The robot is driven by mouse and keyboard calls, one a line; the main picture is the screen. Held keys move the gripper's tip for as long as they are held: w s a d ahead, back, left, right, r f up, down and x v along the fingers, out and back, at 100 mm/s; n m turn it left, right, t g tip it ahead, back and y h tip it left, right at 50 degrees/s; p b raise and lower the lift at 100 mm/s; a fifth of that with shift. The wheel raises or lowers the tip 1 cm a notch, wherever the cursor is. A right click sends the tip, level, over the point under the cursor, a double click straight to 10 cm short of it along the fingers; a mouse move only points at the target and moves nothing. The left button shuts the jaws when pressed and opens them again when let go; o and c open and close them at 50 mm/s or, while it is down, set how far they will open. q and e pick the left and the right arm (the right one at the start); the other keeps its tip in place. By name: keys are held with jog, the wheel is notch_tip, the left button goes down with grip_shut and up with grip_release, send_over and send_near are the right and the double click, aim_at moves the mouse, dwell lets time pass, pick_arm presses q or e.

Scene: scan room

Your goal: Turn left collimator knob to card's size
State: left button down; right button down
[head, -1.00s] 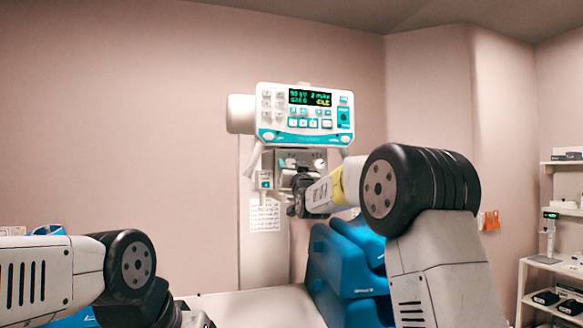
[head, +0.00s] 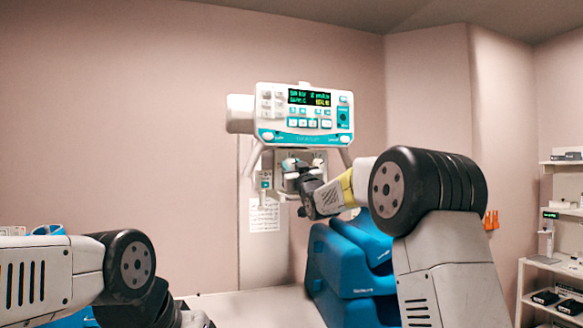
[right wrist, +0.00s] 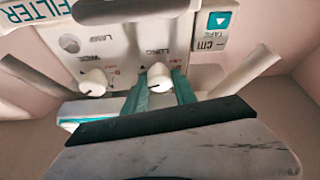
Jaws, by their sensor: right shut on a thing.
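The left collimator knob (right wrist: 160,77) is white with a dark pointer line. It sits on the panel under the console and appears on the right in the upside-down right wrist view, by the word LONG. My right gripper (right wrist: 160,92) has its teal fingers on both sides of this knob and is shut on it. In the head view my right gripper (head: 290,167) is at the left of the panel and hides most of that knob. The other white knob (right wrist: 93,82) stands free beside it. A white printed sheet (head: 264,215) hangs below; its text is unreadable. My left gripper is out of view.
The console (head: 305,115) with its lit display is above the panel. A slanted handle (head: 346,158) is at its right. Blue padded blocks (head: 345,270) stand below my right forearm. A pale tabletop (head: 250,308) is in front. Shelves (head: 550,240) are far right.

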jog(key=shift+n, duration=0.4)
jog(key=c, duration=1)
grip_release()
jog(key=shift+s+d, duration=0.1)
jog(key=v, duration=0.7)
jog(key=shift+s+d+f, duration=0.15)
jog(key=shift+s, duration=0.1)
